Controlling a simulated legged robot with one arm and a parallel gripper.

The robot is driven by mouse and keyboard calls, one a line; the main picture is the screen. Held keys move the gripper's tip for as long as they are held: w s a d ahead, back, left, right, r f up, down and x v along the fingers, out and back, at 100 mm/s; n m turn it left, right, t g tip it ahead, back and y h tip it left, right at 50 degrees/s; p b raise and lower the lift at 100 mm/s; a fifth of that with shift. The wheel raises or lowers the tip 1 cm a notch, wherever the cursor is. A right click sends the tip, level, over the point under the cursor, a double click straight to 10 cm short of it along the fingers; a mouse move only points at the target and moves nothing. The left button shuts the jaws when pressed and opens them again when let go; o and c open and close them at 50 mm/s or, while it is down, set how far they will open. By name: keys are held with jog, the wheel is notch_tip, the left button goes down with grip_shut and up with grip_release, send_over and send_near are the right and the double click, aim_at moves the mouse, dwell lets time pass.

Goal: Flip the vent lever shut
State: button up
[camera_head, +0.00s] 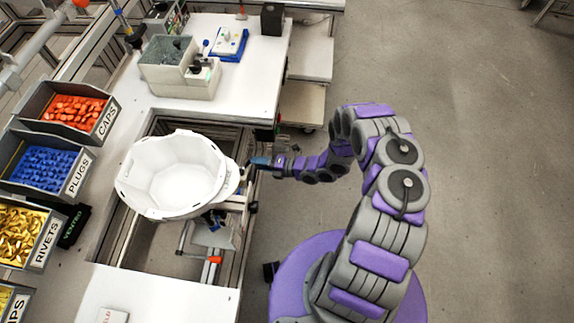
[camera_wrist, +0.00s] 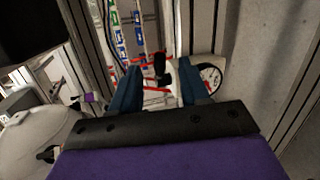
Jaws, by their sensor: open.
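A white helmet shell (camera_head: 172,178) sits with its hollow side up in the frame at the workbench opening. My gripper (camera_head: 258,161) is at the shell's right side, close to its rim. In the wrist view my gripper (camera_wrist: 162,82) has its two dark blue fingers apart. A small black upright piece (camera_wrist: 160,66) shows between and beyond the fingertips; I cannot tell if it is the vent lever or if the fingers touch it. A pale rounded surface (camera_wrist: 38,142), likely the shell, fills the lower left. In the head view the lever cannot be made out.
Bins of red caps (camera_head: 73,112), blue plugs (camera_head: 43,168) and gold rivets (camera_head: 20,235) line the left side. A grey-white box (camera_head: 180,72) and a blue tray (camera_head: 232,45) stand on the far bench. The floor at right is clear.

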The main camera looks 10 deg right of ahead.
jog(key=v, duration=1.4)
jog(key=shift+p, duration=0.3)
